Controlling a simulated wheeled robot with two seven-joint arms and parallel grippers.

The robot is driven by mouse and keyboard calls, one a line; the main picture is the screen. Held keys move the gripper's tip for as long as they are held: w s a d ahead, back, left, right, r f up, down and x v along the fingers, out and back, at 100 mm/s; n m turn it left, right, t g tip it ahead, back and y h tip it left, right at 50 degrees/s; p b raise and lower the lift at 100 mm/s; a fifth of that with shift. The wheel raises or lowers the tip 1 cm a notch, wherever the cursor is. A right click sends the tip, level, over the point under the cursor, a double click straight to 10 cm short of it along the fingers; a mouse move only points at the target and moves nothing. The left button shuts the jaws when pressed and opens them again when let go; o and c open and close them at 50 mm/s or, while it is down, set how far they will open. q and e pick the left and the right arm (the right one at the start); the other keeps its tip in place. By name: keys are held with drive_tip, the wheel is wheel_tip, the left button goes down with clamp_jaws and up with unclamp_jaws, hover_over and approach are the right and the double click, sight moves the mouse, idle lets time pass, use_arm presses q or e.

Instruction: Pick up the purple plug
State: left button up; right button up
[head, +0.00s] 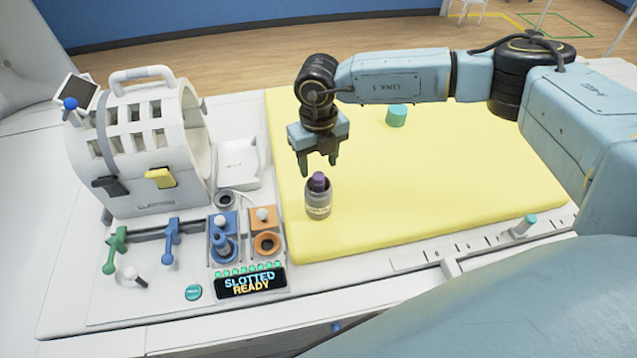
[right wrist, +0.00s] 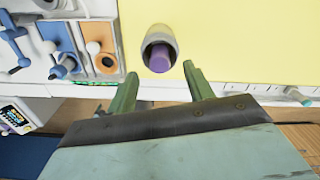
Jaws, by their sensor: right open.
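The purple plug (head: 319,181) stands in the mouth of a small grey cylindrical holder (head: 319,204) on the yellow mat. In the right wrist view the plug (right wrist: 159,60) shows inside the round rim of the holder (right wrist: 148,44). My right gripper (head: 318,172) is open, with its fingers pointing down just above and behind the plug in the head view. In the right wrist view its two fingers (right wrist: 160,88) are spread, and the plug lies beyond their tips, nothing between them. My left gripper is in neither view.
The yellow mat (head: 430,190) is mostly bare. A teal cylinder (head: 396,115) stands at its back. Left of it are a white arched machine (head: 148,140), blue and orange sockets (head: 265,243) and a display reading "SLOTTED READY" (head: 250,283). A teal-tipped peg (head: 524,226) is at the front right.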

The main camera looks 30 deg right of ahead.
sight(318, 175)
drive_tip(key=shift+f, duration=1.5)
drive_tip(key=shift+c, duration=0.4)
clamp_jaws()
